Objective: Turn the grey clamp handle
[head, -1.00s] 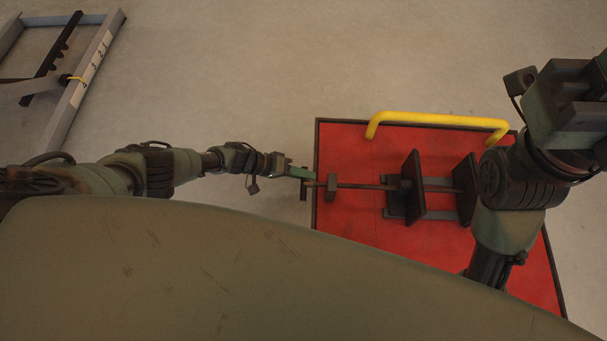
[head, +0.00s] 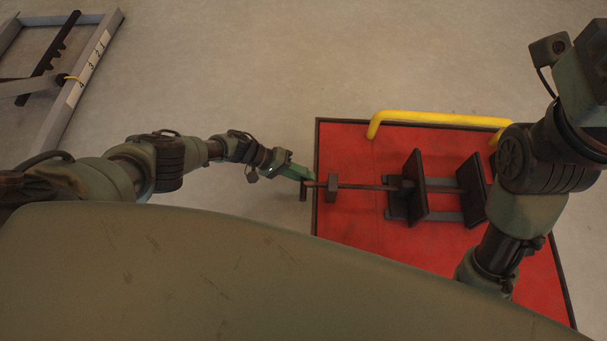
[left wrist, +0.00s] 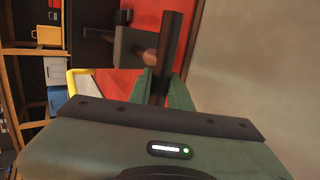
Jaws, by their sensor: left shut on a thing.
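The clamp handle (head: 303,190) is a dark grey bar across the left end of the clamp screw (head: 357,186), just past the red platform's left edge. My left gripper (head: 305,175) is shut on this handle from the left. In the left wrist view the handle (left wrist: 172,42) stands nearly upright between the green fingers (left wrist: 163,90), its lower part hidden by them. The screw runs right through a small block (head: 332,187) to the dark clamp plates (head: 415,185). My right arm is at the right, with its gripper outside the picture.
The red platform (head: 350,145) has a yellow bar (head: 435,119) along its far side. A grey metal frame (head: 78,88) lies far left. Bare floor (head: 230,70) lies between them. Shelves with bins (left wrist: 48,36) show in the left wrist view.

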